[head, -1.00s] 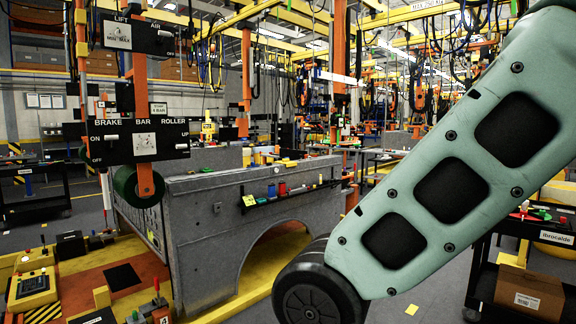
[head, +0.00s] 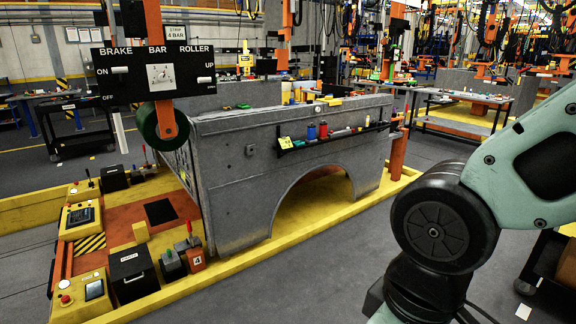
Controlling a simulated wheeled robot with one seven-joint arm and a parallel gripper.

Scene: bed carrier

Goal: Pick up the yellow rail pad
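A grey truck bed (head: 240,160) stands on the yellow carrier frame (head: 255,245) with its wheel arch facing me. A small yellow piece (head: 328,101) lies on the bed's top rail, right of the middle; it may be the yellow rail pad, but it is too small to be sure. My gripper is outside the view; only my arm's upper links show at the right.
A black shelf (head: 335,138) with several small items hangs on the bed's side. A control panel with a green roller (head: 160,125) hangs at the left. Boxes and controls (head: 130,275) stand on the deck. Grey floor (head: 320,245) is clear between carrier and arm.

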